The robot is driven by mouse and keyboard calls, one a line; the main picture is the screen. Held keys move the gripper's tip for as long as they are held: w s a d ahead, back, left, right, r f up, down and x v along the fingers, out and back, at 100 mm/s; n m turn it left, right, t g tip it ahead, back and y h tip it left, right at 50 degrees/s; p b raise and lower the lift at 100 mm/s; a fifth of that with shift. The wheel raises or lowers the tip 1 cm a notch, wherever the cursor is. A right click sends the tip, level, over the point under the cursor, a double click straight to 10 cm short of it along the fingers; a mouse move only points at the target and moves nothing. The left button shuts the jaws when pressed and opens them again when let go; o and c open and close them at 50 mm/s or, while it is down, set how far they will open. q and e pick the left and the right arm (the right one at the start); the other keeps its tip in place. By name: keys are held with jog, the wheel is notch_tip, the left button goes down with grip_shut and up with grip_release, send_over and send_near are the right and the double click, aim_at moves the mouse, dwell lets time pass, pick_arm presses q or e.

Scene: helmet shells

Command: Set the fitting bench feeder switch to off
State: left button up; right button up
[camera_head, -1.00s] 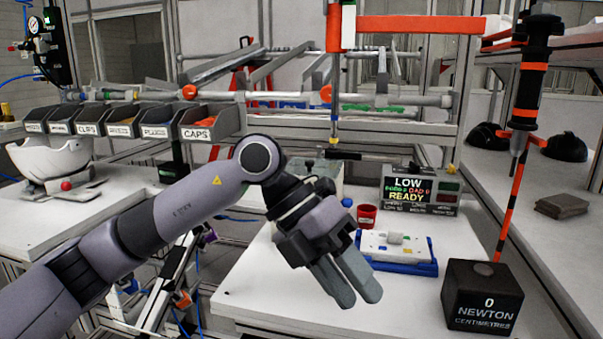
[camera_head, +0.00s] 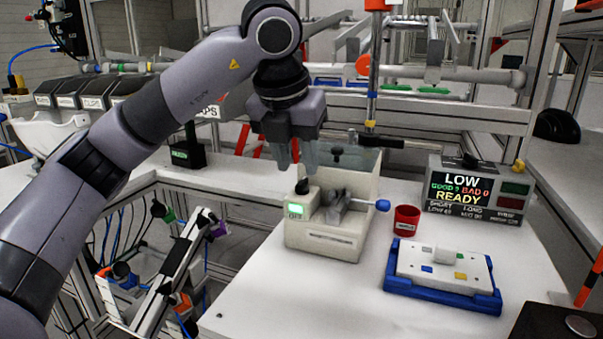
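The bench feeder (camera_head: 335,240) is a cream box on the white bench in the middle of the head view. A small green-lit label (camera_head: 295,210) shows on its front left; its text is too small to read surely. A black knob (camera_head: 303,187), which looks like the switch, stands on top just behind the label. I cannot tell whether a fingertip touches the knob. My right gripper is out of view.
A blue-ended lever (camera_head: 382,205) sticks out of the feeder's right side. A red cup (camera_head: 406,220), a blue tray (camera_head: 440,295) with a white plate, and a display reading LOW and READY (camera_head: 465,190) stand to the right. The bench front is clear.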

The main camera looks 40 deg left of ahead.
aim_at(301, 181)
pick_arm(q)
jog(key=shift+x, duration=1.7)
jog(key=c, duration=0.6)
grip_shut()
